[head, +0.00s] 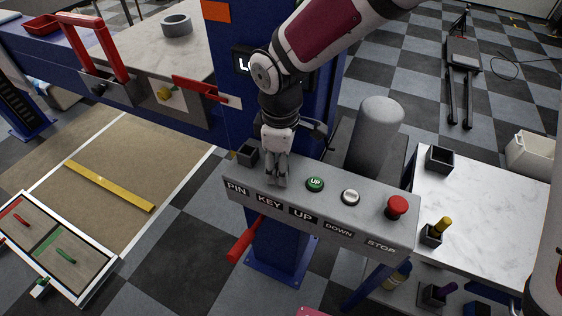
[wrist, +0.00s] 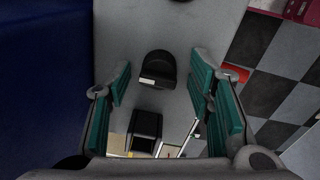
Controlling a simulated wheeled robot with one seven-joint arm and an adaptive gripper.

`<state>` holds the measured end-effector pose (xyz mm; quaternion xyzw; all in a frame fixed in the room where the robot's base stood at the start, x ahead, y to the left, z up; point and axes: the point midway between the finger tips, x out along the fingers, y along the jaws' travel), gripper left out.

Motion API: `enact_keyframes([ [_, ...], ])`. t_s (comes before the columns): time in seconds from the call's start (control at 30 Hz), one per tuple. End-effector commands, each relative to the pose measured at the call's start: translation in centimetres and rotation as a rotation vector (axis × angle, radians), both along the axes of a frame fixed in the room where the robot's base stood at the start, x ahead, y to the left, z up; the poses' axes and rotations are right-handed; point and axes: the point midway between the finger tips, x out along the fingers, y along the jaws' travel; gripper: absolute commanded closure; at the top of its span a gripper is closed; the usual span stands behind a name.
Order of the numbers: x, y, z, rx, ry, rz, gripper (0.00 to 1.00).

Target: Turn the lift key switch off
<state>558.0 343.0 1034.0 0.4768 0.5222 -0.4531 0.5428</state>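The lift key switch (wrist: 160,68) is a dark round knob with a small pale mark, on the grey top of the control box. In the wrist view it sits between and slightly beyond my finger pads, touching neither. My gripper (head: 276,182) points down at the box top above the KEY label (head: 269,202). In the wrist view my gripper (wrist: 160,88) is open and empty, with a teal pad on each side. In the head view my fingers hide the switch.
The control box (head: 330,222) also carries a black square socket (head: 248,154), a green UP button (head: 315,184), a white DOWN button (head: 351,197) and a red STOP button (head: 397,207). A grey rounded post (head: 375,135) stands behind. A red lever (head: 246,240) sticks out below.

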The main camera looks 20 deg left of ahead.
Motion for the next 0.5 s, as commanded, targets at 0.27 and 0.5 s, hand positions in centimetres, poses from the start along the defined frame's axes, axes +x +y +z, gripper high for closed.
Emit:
enact_keyframes([
  [0.27, 0.1, 0.0, 1.6, 0.003, -0.003, -0.003, 0.53],
  [0.5, -0.2, 0.0, 6.4, 0.003, -0.004, -0.002, 0.53],
])
